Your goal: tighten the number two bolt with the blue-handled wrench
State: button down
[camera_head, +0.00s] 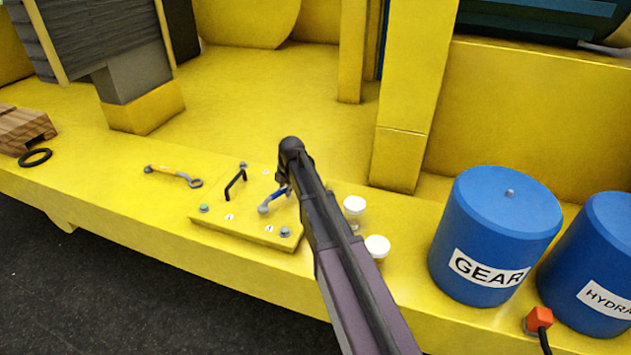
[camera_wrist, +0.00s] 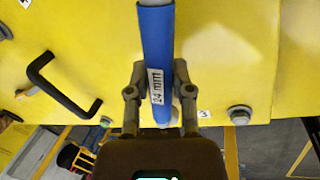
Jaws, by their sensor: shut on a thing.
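My gripper (camera_wrist: 160,95) is shut on the blue-handled wrench (camera_wrist: 157,30), with one finger on each side of its handle, which carries a "24 mm" label. In the head view the wrench (camera_head: 276,196) shows beside my arm over the yellow bolt plate (camera_head: 240,228); whether its head touches a bolt, I cannot tell. A grey bolt (camera_wrist: 239,114) beside a 3 label (camera_wrist: 204,114) is right of my gripper; it also shows in the head view (camera_head: 285,232). The number two bolt is not identifiable; my arm hides part of the plate.
A black handle (camera_head: 235,183) rises from the plate. A yellow-handled wrench (camera_head: 173,175) lies to its left. Two white-topped cylinders (camera_head: 354,205) stand right of my arm, then a blue GEAR drum (camera_head: 492,235) and a second blue drum (camera_head: 597,262).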

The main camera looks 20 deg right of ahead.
jog(key=shift+w+p+v, duration=0.15)
jog(key=shift+p+v, duration=0.5)
jog(key=shift+v, duration=0.05)
jog(key=shift+w+p+v, duration=0.15)
jog(key=shift+p+v, duration=0.5)
jog(key=shift+v, duration=0.05)
jog(key=shift+a+r, duration=0.1)
jog(key=shift+a, duration=0.05)
jog(key=c, duration=1.3)
grip_release()
grip_shut()
jog(key=shift+s+d+f+n+b, duration=0.15)
jog(key=shift+s+f+n+b, duration=0.1)
jog(key=shift+f+b, duration=0.3)
jog(key=shift+s+d+f+n+b, duration=0.15)
jog(key=shift+s+f+n+b, duration=0.1)
jog(key=shift+f+b, duration=0.3)
jog(key=shift+s+b+x, duration=0.2)
jog(key=shift+b+x, duration=0.8)
jog(key=shift+b, duration=0.05)
